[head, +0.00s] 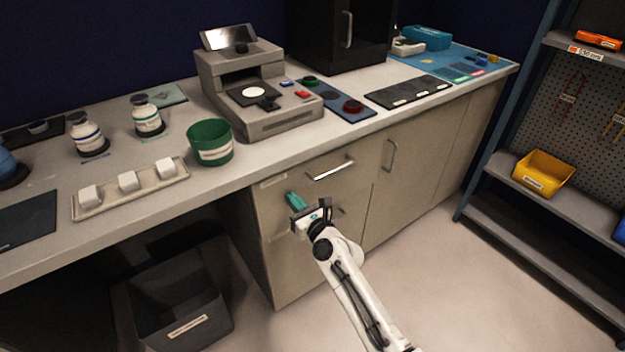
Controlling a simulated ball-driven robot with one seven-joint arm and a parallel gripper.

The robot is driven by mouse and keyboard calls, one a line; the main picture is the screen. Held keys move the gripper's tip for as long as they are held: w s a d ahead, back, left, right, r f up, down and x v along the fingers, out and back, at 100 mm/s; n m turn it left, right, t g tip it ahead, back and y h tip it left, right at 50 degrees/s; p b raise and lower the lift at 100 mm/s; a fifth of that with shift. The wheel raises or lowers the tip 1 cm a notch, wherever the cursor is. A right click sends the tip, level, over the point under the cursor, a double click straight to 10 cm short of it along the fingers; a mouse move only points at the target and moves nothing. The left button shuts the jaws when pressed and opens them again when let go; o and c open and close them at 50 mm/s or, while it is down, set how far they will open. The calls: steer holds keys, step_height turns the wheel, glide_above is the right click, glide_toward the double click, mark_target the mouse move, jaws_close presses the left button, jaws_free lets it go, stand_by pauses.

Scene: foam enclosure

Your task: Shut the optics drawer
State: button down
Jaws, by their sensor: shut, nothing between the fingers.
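Beige drawer fronts sit under the worktop in the middle of the head view. The upper drawer (355,154) has a bright bar handle (330,168) and a small label at its upper left, too small to read. It looks about flush with the cabinet, with no open interior showing. A lower front (278,228) is partly hidden behind my gripper. I cannot tell which drawer is the optics drawer. My gripper (294,201) has teal fingertips that are shut and empty. It is in front of the drawer fronts, below and left of the bar handle; contact is unclear.
A cupboard door (410,160) adjoins on the right. A dark bin (180,300) stands under the worktop at left. A green cup (211,143) and a grey instrument (262,95) stand above. Shelving with a yellow bin (542,174) is at right. The floor between is clear.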

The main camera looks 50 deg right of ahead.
steer(key=v, duration=1.5)
steer(key=shift+b, duration=0.4)
steer(key=shift+s, duration=0.1)
steer(key=s+a+f+n+g+y+p, duration=0.1)
steer(key=s+a+n+g+y+p, duration=0.2)
steer(key=a+n, duration=0.6)
steer(key=a+f+n+g+y+p, duration=0.1)
steer(key=a+n+g+y, duration=0.35)
steer(key=n, duration=0.85)
steer(key=s+r+n+g+h+p, duration=0.1)
steer(key=s+n+g+h+p, duration=0.1)
steer(key=s+n+g, duration=0.7)
steer(key=s+n, duration=0.6)
steer(key=n, duration=0.2)
steer(key=shift+s+d+h, duration=0.3)
steer(key=shift+s+h, duration=0.05)
steer(key=shift+s, duration=0.05)
steer(key=shift+r, duration=0.1)
